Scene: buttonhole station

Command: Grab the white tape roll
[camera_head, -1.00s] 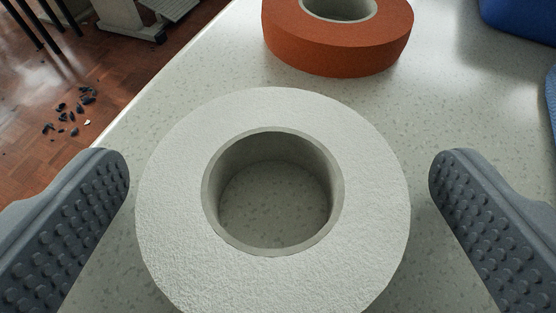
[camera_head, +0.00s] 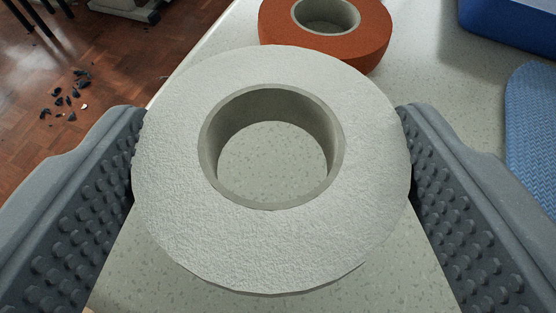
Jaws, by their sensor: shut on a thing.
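The white tape roll (camera_head: 270,240) fills the middle of the camera_head view, its flat face toward the camera and its round core opening showing the speckled table through it. My gripper (camera_head: 272,150) is shut on the roll, with one grey studded finger against its left side and the other against its right side. The roll appears raised above the table, though the exact height cannot be told. The inner faces where the fingers touch it are partly hidden.
An orange tape roll (camera_head: 350,42) lies on the speckled table (camera_head: 440,75) just behind the white roll. A blue bin (camera_head: 510,28) and a blue textured item (camera_head: 530,125) are at the right. The table's left edge drops to a wooden floor (camera_head: 110,60) with dark scraps.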

